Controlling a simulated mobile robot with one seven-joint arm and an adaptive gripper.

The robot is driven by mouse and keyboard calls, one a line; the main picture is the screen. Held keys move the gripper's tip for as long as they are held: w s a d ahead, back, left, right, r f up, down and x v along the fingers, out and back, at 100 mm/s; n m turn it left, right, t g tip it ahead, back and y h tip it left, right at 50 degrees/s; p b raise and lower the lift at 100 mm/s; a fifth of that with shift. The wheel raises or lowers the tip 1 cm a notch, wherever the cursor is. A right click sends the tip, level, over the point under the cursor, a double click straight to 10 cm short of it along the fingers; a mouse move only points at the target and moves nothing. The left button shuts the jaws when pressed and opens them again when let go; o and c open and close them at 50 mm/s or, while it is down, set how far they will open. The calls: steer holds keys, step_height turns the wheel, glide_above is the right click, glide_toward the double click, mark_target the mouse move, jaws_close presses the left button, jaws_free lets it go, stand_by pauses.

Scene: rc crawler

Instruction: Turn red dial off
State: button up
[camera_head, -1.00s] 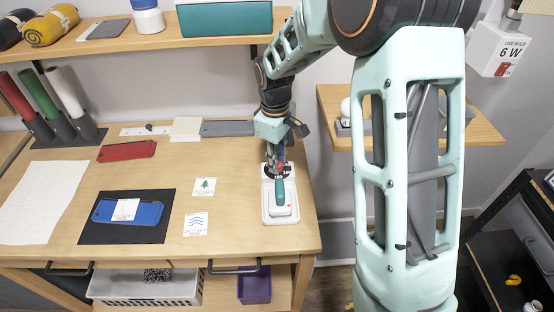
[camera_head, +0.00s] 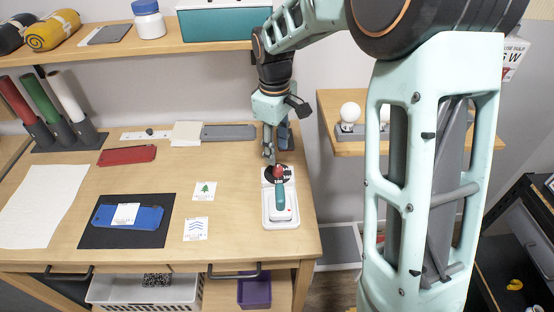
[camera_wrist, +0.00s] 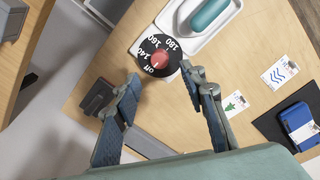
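The red dial (camera_head: 279,172) is a red knob on a black disc at the far end of a white base (camera_head: 269,213) near the table's right side. In the wrist view the red knob (camera_wrist: 160,59) sits on its disc, marked Off, 140, 160 and 180. I cannot tell which mark the knob points to. My gripper (camera_wrist: 160,76) is open and empty, its fingertips apart on either side of the knob's line and not visibly touching it. In the head view my gripper (camera_head: 270,157) is just behind the dial, seen partly edge-on.
A teal-handled tool (camera_head: 281,199) rests on the white base beside the dial. Two cards, a blue case (camera_head: 146,217) on a black mat and a red case (camera_head: 127,153) lie to the left. A grey case (camera_head: 228,132) lies behind. A shelf (camera_head: 150,45) runs above the table's back.

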step_height(320, 180, up, 5)
steer(key=shift+s+r, duration=0.1)
steer(key=shift+s+a, duration=0.1)
steer(key=shift+a, duration=0.05)
stand_by(0.4)
